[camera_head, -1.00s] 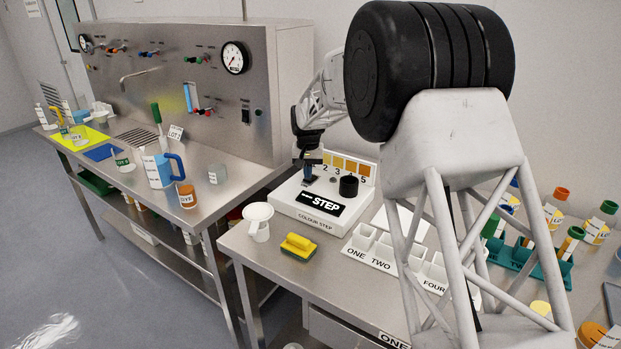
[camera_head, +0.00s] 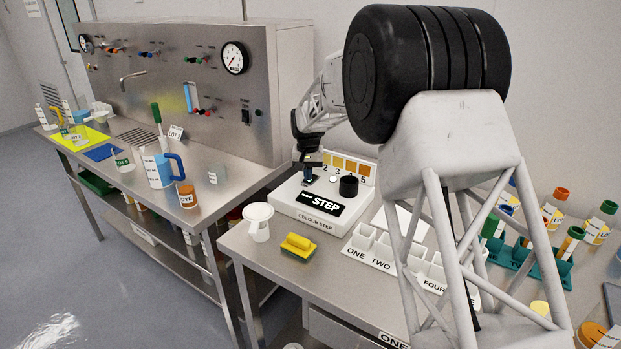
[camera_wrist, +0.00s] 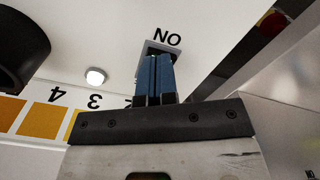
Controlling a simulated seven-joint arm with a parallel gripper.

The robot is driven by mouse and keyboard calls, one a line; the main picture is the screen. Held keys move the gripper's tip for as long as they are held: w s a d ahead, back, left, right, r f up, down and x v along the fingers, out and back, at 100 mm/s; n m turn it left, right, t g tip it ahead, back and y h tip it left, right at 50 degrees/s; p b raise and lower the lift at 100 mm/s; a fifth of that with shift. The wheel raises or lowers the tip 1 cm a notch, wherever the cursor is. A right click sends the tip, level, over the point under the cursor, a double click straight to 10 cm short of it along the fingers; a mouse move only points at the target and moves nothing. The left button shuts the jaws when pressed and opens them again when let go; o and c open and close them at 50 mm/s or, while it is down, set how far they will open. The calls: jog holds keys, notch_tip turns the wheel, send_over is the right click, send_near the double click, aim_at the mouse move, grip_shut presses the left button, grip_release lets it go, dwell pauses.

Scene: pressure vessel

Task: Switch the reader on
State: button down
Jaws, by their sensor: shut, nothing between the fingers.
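The reader is a white box (camera_head: 288,209) labelled COLOUR STEP, with a black display (camera_head: 318,203) reading STEP. A small round lamp (camera_head: 333,179) on its top looks bright white; it also shows in the wrist view (camera_wrist: 95,76). My gripper (camera_head: 309,181) is over the left part of the reader's top. In the wrist view the blue fingers (camera_wrist: 155,78) are together and empty, at a grey-framed switch (camera_wrist: 161,47) beside the ON lettering. The fingers hide most of the switch, and I cannot tell whether they touch it.
A black round part (camera_head: 348,187) stands on the reader beside the lamp, in front of a numbered colour chart (camera_head: 347,165). A white funnel-topped cup (camera_head: 258,220) and a yellow-green sponge (camera_head: 298,246) are at the front left. A compartment tray (camera_head: 372,250) is to the right.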

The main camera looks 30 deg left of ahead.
dwell(0.3)
jog(key=shift+r, duration=3.4)
